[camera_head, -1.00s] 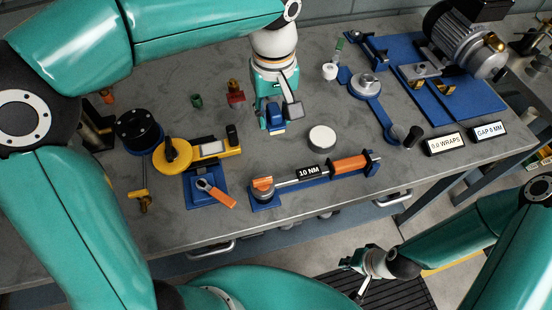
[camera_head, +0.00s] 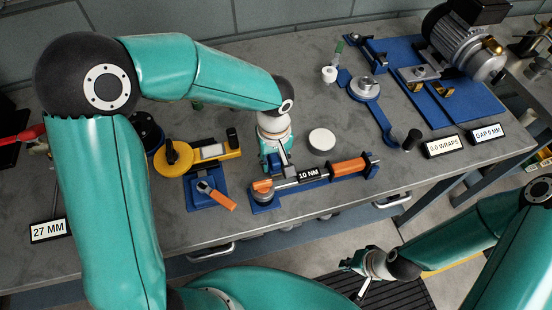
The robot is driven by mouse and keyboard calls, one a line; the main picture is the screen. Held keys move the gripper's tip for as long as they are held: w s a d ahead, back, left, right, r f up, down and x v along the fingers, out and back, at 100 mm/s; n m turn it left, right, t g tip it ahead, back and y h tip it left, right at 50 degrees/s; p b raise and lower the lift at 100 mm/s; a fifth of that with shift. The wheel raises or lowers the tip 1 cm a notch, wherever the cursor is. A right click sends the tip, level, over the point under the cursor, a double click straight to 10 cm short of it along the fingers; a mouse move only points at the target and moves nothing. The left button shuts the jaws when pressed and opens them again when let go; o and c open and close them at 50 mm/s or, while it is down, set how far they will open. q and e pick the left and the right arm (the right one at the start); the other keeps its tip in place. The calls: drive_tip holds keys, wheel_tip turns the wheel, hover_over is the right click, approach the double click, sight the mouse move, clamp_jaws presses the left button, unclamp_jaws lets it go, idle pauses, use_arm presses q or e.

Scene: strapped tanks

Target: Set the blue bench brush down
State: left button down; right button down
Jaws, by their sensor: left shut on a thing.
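My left gripper (camera_head: 275,168) points down over the middle of the bench, just behind the torque wrench (camera_head: 347,166) marked 10 NM. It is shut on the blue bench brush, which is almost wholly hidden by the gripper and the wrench. I cannot tell whether the brush touches the bench. My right gripper (camera_head: 357,275) is off the bench's front edge, above the floor, and looks open and empty.
A blue stand with an orange-handled tool (camera_head: 213,194) and a yellow tool (camera_head: 180,158) are to the left. A white-topped round disc (camera_head: 322,140) stands close right of the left gripper. A motor on a blue plate (camera_head: 450,98) fills the back right.

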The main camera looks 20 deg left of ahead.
sight(274, 159)
use_arm(q)
drive_tip(key=shift+f, duration=0.2)
drive_tip(key=c, duration=0.7)
unclamp_jaws()
drive_tip(key=shift+r, duration=0.1)
drive_tip(key=shift+c, duration=0.2)
drive_tip(key=shift+r, duration=0.1)
wheel_tip(274, 159, up, 11)
drive_tip(key=shift+f, duration=0.2)
drive_tip(key=shift+r, duration=0.75)
